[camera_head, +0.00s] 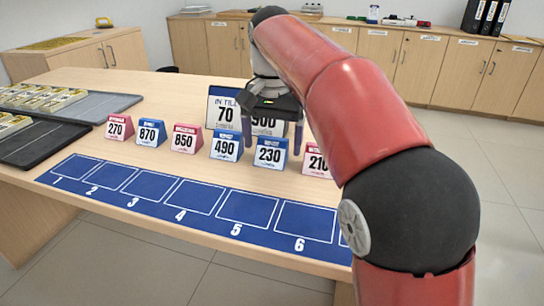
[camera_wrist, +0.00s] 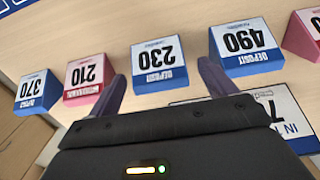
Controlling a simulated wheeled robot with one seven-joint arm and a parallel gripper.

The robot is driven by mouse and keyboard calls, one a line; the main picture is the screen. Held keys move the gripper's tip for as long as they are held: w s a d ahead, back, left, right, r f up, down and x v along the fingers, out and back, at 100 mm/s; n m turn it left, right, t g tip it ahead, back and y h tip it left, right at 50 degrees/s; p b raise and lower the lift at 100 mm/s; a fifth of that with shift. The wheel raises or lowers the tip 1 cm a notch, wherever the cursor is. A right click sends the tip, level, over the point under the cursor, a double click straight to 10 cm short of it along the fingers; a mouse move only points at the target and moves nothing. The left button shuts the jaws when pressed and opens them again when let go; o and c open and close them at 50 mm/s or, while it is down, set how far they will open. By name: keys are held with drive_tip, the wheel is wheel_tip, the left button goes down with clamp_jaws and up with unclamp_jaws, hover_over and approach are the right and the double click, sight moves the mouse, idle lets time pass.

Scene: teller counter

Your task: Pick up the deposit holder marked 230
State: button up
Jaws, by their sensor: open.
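The deposit holder marked 230 (camera_head: 269,154) is a small blue wedge with a white number face, standing on the counter in the row of holders. In the wrist view the 230 holder (camera_wrist: 159,64) is upside down, labelled DEPOSIT, just beyond and between the fingertips. My gripper (camera_head: 272,147) is open and empty, its two dark purple fingers pointing down just behind the holder.
Blue holder 490 (camera_head: 224,146) stands close on the left, pink holder 210 (camera_head: 316,163) on the right. Further left are 850 (camera_head: 185,139), 870 (camera_head: 151,133) and 270 (camera_head: 117,129). An "IN TILL" sign (camera_head: 222,108) stands behind. A blue numbered mat (camera_head: 170,222) lies empty in front.

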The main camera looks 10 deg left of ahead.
drive_tip(key=shift+f, duration=0.95)
drive_tip(key=shift+c, duration=0.3)
drive_tip(key=c, duration=1)
drive_tip(key=shift+r, duration=0.1)
